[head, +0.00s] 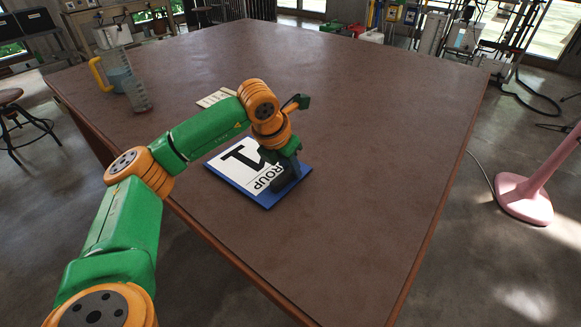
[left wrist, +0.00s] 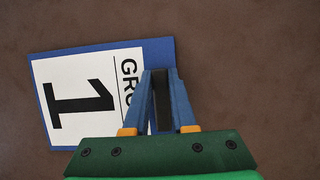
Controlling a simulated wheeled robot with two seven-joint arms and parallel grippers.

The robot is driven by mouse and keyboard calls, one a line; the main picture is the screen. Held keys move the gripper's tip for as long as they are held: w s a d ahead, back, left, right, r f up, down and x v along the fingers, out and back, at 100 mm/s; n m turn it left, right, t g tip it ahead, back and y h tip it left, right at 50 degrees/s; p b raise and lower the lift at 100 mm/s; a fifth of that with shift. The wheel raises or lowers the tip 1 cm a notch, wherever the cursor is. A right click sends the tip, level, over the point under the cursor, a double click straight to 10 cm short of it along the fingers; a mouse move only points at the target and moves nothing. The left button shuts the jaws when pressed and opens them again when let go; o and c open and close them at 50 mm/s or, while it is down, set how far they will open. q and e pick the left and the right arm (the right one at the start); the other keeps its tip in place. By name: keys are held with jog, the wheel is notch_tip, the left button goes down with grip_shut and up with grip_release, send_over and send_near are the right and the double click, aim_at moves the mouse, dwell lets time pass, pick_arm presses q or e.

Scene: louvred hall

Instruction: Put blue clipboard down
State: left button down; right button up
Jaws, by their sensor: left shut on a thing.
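The blue clipboard (head: 266,203) carries a white sheet with a large "1" and part of the word "GROUP". It is at the near part of the brown table (head: 350,130), lying flat or nearly so; I cannot tell if it touches the top. My left gripper (head: 287,187) is shut on the clipboard's right edge and hides part of it. In the left wrist view the clipboard (left wrist: 100,52) reaches out to the left of the left gripper (left wrist: 161,75), whose fingers straddle its edge. My right gripper is not in view.
A clear pitcher with a yellow handle (head: 97,74) and a clear cylinder (head: 136,94) stand at the table's left. A pale slatted piece (head: 214,98) lies behind my left arm. The table's middle and right are clear. A pink stand (head: 525,200) is on the floor at right.

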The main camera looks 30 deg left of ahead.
pick_arm(q)
jog(key=shift+f, duration=0.1)
jog(key=shift+f, duration=0.15)
jog(key=c, duration=0.7)
grip_release()
jog(key=shift+c, duration=0.2)
jog(key=shift+r, duration=0.2)
jog(key=p+v, duration=0.1)
jog(key=v, duration=1.1)
